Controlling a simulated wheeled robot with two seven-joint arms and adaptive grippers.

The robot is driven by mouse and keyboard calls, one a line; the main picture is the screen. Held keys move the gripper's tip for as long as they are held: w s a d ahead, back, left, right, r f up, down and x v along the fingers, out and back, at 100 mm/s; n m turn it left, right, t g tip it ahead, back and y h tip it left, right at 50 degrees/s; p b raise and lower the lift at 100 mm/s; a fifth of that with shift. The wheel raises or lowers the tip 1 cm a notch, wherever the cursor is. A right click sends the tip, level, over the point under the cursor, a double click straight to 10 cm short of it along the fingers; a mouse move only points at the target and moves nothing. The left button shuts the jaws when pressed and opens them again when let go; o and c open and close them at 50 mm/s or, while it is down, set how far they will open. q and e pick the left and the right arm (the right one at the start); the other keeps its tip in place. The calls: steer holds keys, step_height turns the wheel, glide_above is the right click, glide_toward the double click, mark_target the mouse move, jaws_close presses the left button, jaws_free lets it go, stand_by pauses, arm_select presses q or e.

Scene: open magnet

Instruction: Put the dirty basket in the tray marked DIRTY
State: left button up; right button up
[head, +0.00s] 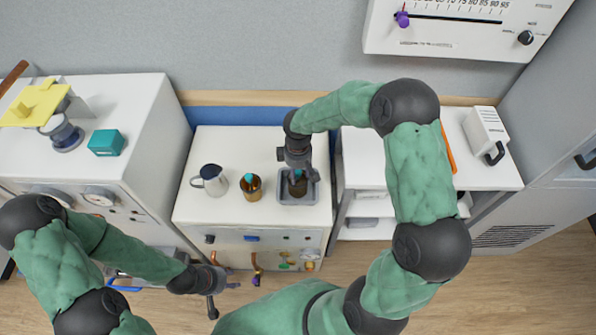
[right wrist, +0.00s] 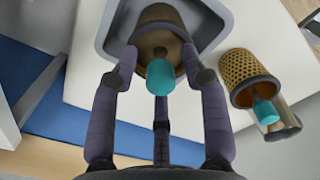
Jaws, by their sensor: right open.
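A brown basket with a teal handle stands in a grey tray (head: 284,199); the basket (right wrist: 158,22) and tray (right wrist: 103,35) also show in the right wrist view. My right gripper (head: 298,178) is above this basket, its fingers (right wrist: 160,78) open and spread around the teal handle without visibly gripping it. A second basket (head: 251,190), golden mesh with a teal handle, stands outside the tray to its left; it also shows in the right wrist view (right wrist: 243,72). No tray marking is readable. My left gripper (head: 222,293) is open and empty, low in front of the white cabinet.
A metal pitcher (head: 211,182) stands left of the second basket on the white cabinet top (head: 225,145). A white unit with a teal box (head: 107,142) is at left. A shelf with a white device (head: 484,130) is at right. The cabinet's front edge has free room.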

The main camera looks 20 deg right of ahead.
step_height(320, 180, up, 12)
steer(key=p, duration=0.3)
steer(key=shift+r, duration=0.15)
